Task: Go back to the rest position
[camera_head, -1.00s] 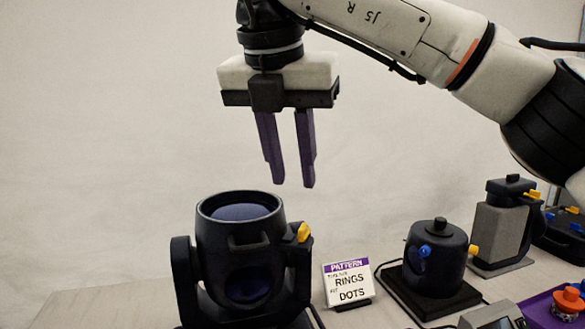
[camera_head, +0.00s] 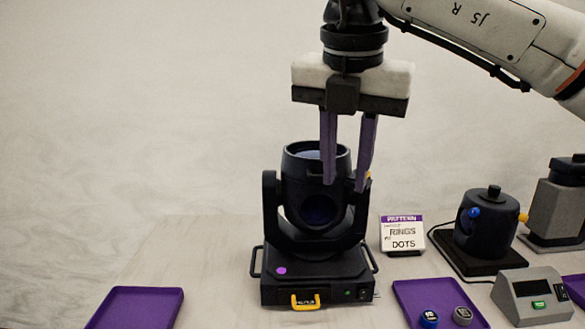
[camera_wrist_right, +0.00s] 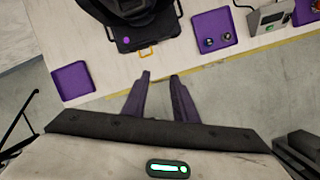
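My right gripper (camera_head: 345,187) hangs fingers down and is empty. Its two purple fingers stand apart with a clear gap. In the head view the fingers overlap the right part of the dark moving-head light (camera_head: 310,268). In the right wrist view the gripper (camera_wrist_right: 161,76) is over the floor by the table's front edge, apart from the light (camera_wrist_right: 142,33). The light's round head is tipped up with its open top showing, and a yellow tab (camera_head: 305,302) is at the front of its base. My left gripper is in neither view.
A pattern card (camera_head: 403,232) reads RINGS and DOTS. Right of it are a dark can (camera_head: 487,238) on a black base and a grey box with a screen (camera_head: 533,297). Purple trays lie left (camera_head: 134,307) and right (camera_head: 408,287); the right one holds two small round pieces.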

